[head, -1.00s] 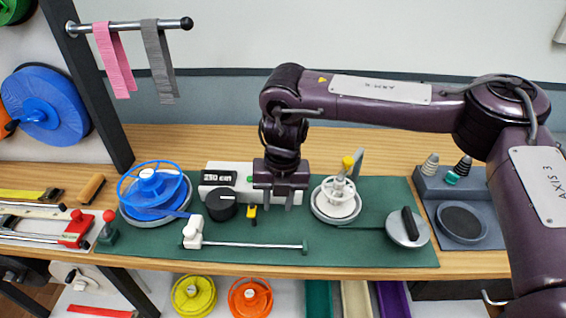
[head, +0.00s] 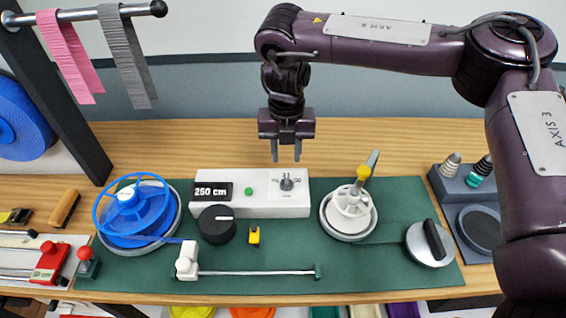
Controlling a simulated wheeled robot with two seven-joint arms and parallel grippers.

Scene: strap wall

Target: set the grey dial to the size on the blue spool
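The blue spool (head: 140,228) stands on a grey round base at the left of the green mat. A small dark mark on its white hub (head: 129,193) is too small to read. A small grey dial (head: 287,183) sits on a white plate with tiny markings, at the right end of the white box (head: 262,208). Its exact setting is not legible. My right gripper (head: 286,158) hangs fingers-down above and behind this dial, apart from it. Its two fingers are apart with nothing between them. My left gripper is out of view.
The box carries a 250 cm display (head: 211,191), a green button (head: 249,191) and a large black knob (head: 216,225). A slide rail (head: 260,273) lies in front.

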